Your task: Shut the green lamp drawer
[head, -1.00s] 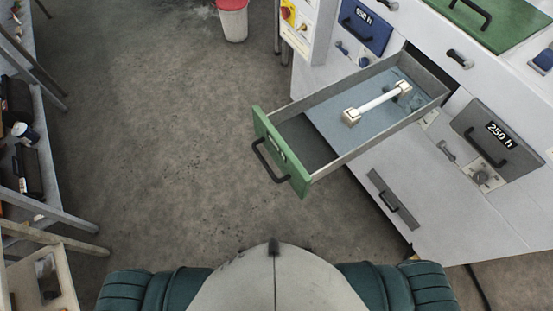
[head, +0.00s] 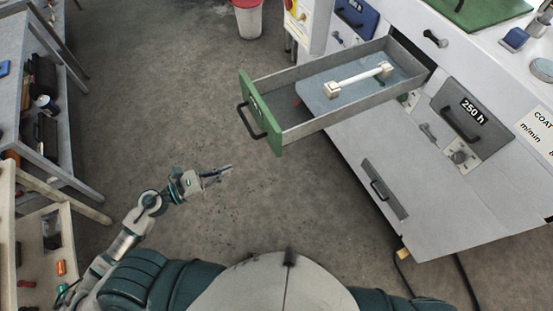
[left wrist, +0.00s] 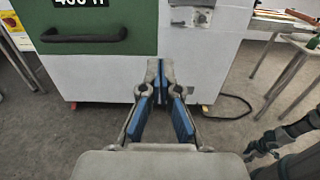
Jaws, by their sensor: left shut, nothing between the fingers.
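The lamp drawer with a green front (head: 262,118) and black bar handle stands pulled far out of the grey cabinet. Inside it a white tube with square end caps (head: 358,78) lies on a blue-grey insert. My left gripper (head: 226,171) is shut and empty, apart from the drawer, in front of and left of its handle in the head view. In the left wrist view the gripper (left wrist: 163,78) has its blue-padded fingers together, and a green panel (left wrist: 125,30) with a black handle shows upper left. Part of my right arm and its dark gripper (left wrist: 262,148) show lower right, too small to judge.
The cabinet (head: 400,190) has a closed grey drawer marked 250 h (head: 470,115) and a closed blue drawer (head: 355,14). Shelving (head: 40,110) lines the left side. A red and white bin (head: 247,20) stands at the back. The floor between is clear.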

